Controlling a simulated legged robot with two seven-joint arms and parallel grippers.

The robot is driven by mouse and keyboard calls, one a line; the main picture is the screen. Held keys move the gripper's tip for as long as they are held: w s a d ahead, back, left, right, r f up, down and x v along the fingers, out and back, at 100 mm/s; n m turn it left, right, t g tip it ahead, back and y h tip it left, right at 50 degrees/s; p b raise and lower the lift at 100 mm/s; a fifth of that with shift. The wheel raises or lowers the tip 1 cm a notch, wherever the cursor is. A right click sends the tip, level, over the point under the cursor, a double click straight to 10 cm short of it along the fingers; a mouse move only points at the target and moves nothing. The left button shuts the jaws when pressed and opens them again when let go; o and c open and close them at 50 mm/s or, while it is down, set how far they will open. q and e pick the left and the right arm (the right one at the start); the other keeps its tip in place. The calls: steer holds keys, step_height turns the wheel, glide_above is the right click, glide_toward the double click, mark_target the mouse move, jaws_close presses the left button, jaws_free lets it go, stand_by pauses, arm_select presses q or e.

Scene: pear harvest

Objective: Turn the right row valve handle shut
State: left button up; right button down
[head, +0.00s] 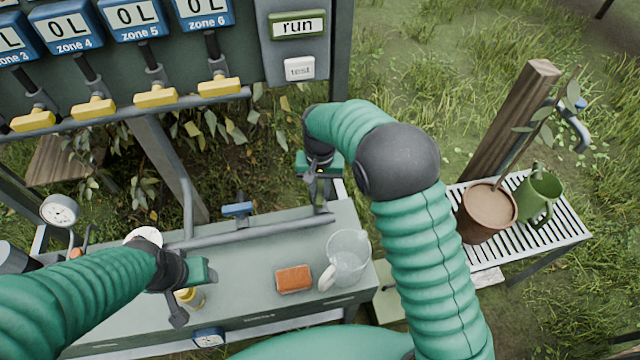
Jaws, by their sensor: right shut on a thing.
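My right gripper (319,195) is at the right end of the grey pipe (265,233) along the back of the bench. It is shut on what appears to be the right row valve handle, which its fingers and wrist almost fully hide. I cannot tell the handle's angle. Another valve with a blue handle (237,209) stands on the same pipe to the left, apart from the gripper.
The bench (250,275) holds an orange sponge-like block (293,279) and a clear jug (347,256). A gauge (59,211) stands at left. Yellow valve handles (219,87) line the panel above. A slatted stand (568,229) carries a potted plant (487,212) and green watering can (539,192).

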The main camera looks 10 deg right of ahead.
steer(key=m+p, duration=0.1)
steer(key=m, duration=0.1)
steer(key=m+p, duration=0.1)
steer(key=shift+r+m+p, duration=0.2)
steer(key=shift+m+p, duration=0.1)
steer(key=shift+m, duration=0.1)
steer(key=m+p, duration=0.2)
steer(key=m, duration=0.1)
steer(key=shift+m, duration=0.3)
steer(key=m+p, duration=0.2)
steer(key=m, duration=0.2)
steer(key=shift+p, duration=0.35)
steer(key=shift+f+m+p, duration=0.15)
steer(key=shift+m+p, duration=0.5)
steer(key=shift+m, duration=1.05)
steer(key=c, duration=1.3)
jaws_free()
steer(key=shift+w, duration=0.1)
